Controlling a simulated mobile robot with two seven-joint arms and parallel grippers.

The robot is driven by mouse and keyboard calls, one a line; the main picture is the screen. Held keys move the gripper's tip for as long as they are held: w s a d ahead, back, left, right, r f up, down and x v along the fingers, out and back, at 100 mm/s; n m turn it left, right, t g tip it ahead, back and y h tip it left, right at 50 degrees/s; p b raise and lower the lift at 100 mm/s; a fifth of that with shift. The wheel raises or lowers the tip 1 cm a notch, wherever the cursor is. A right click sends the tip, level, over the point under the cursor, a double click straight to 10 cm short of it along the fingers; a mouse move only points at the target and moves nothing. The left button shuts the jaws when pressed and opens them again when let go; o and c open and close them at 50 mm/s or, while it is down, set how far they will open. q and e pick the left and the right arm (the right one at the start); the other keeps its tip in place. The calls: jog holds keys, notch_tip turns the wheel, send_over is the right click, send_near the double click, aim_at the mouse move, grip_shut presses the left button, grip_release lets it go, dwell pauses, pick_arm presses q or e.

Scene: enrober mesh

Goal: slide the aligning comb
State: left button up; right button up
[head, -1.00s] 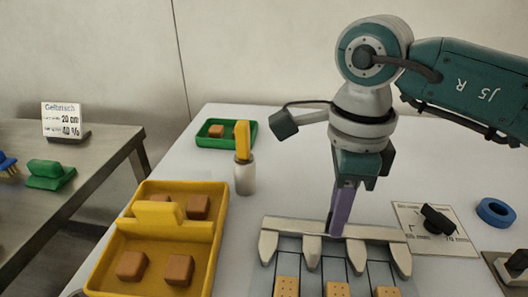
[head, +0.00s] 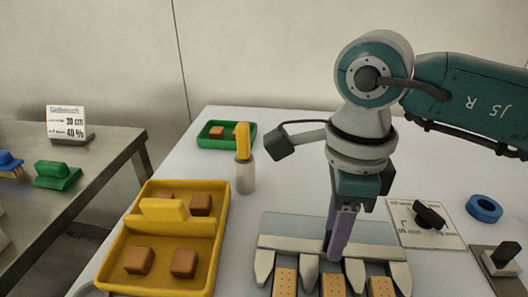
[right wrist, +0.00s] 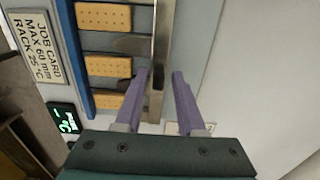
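The aligning comb (head: 290,246) is a pale grey bar with several blunt teeth pointing toward me. It lies across the grey rack (head: 300,225), its teeth beside and between the far ends of the tan wafers (head: 333,286). My right gripper (head: 339,250) reaches down to the bar's middle with purple fingers. In the right wrist view the gripper (right wrist: 160,76) is open, one finger on each side of the comb's bar (right wrist: 161,45). Narrow gaps seem to show beside the bar; contact is hard to tell. Wafers (right wrist: 103,17) lie on the teeth side. My left gripper is out of view.
A yellow tray (head: 218,240) with brown blocks stands left of the rack. Behind it are a white-and-yellow holder (head: 245,178) and a green tray (head: 212,143). A black-knobbed plate (head: 400,228) and blue ring (head: 484,208) lie right. A job card (right wrist: 35,45) edges the rack.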

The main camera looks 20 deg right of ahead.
jog(key=shift+o, duration=0.4)
jog(key=shift+r, duration=0.1)
jog(key=shift+r, duration=0.35)
notch_tip(320, 180, up, 9)
